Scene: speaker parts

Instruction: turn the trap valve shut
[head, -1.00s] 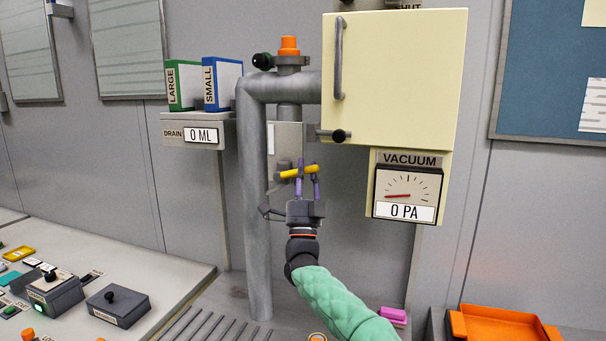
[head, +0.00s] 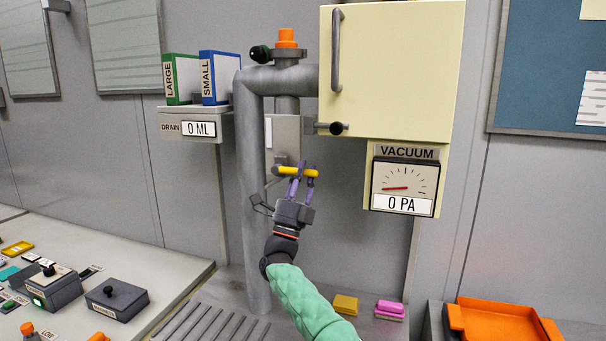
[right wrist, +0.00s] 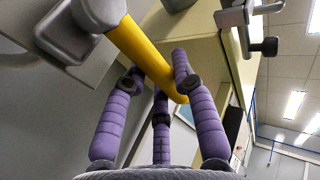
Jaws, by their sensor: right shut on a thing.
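The yellow bar handle (head: 296,171) of the valve sits on the front of a grey box (head: 287,133) beside the vertical pipe. It lies almost level, its right end slightly lower. My right gripper (head: 302,175) reaches up from below, its purple fingers shut on the handle's right part. In the right wrist view the yellow handle (right wrist: 145,55) runs from a grey mount at upper left down between the purple fingers (right wrist: 158,90). Fingers hide part of the handle in the head view. My left gripper is not in view.
A cream cabinet (head: 390,70) with a latch knob overhangs at the right, above a vacuum gauge (head: 403,187) reading 0 PA. A thick grey pipe (head: 251,200) stands left of the gripper. The drain display (head: 198,129) reads 0 ML. An orange tray (head: 500,322) is at lower right.

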